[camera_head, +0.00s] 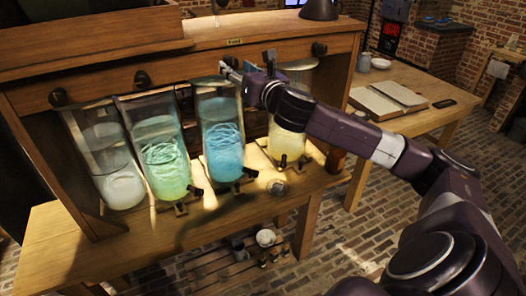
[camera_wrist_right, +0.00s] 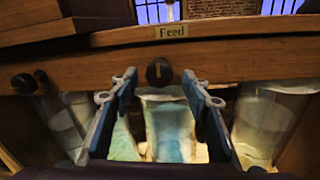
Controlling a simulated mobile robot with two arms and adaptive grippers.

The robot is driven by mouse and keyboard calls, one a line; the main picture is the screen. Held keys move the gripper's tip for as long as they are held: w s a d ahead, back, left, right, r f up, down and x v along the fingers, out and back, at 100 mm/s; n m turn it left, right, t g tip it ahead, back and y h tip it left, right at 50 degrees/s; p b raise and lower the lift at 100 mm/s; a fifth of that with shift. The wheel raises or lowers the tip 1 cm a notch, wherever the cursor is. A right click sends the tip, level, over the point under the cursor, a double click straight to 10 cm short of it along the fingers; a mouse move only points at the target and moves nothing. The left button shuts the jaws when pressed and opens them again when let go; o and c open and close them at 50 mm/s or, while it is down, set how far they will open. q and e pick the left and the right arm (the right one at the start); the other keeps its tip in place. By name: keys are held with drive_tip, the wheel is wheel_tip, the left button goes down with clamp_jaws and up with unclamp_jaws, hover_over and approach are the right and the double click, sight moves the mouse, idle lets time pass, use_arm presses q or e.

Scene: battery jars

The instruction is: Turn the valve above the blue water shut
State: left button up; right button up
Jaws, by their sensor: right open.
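The blue water stands in a tall glass jar (camera_head: 222,140), third from the left in the head view. The valve above it is a dark round knob (camera_wrist_right: 160,72) on the wooden beam, under the "Feed" plate (camera_wrist_right: 171,32). A pale upright mark shows on its face. My right gripper (camera_wrist_right: 161,84) is open and faces the knob, one finger on each side of it in the wrist view. Whether the fingers touch it I cannot tell. In the head view the right gripper (camera_head: 233,72) is at the beam, partly covering the knob. My left gripper is out of view.
Similar knobs sit above the other jars, including the left one (camera_head: 57,97) and the right one (camera_head: 319,49). The jars hold whitish (camera_head: 122,187), green (camera_head: 167,165) and pale yellow (camera_head: 288,143) liquid. A side table (camera_head: 447,108) with an open book (camera_head: 388,99) stands right.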

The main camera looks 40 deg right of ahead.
drive_tip(key=s+b, duration=0.2)
drive_tip(key=s, duration=0.3)
drive_tip(key=w+d+f+m+g, duration=0.1)
drive_tip(key=f+m, duration=0.3)
drive_tip(key=f, duration=0.6)
drive_tip(key=w+d+f+m+g+p, duration=0.1)
drive_tip(key=d+f+m, duration=0.3)
drive_tip(key=f, duration=0.5)
drive_tip(key=w+d+f+m+g+h, duration=0.1)
drive_tip(key=d+f+m+g, duration=0.1)
drive_tip(key=f, duration=0.8)
drive_tip(key=shift+w+d+f+m+g+p, duration=0.3)
drive_tip(key=shift+d+f+m+g+p, duration=0.15)
drive_tip(key=shift+m, duration=0.45)
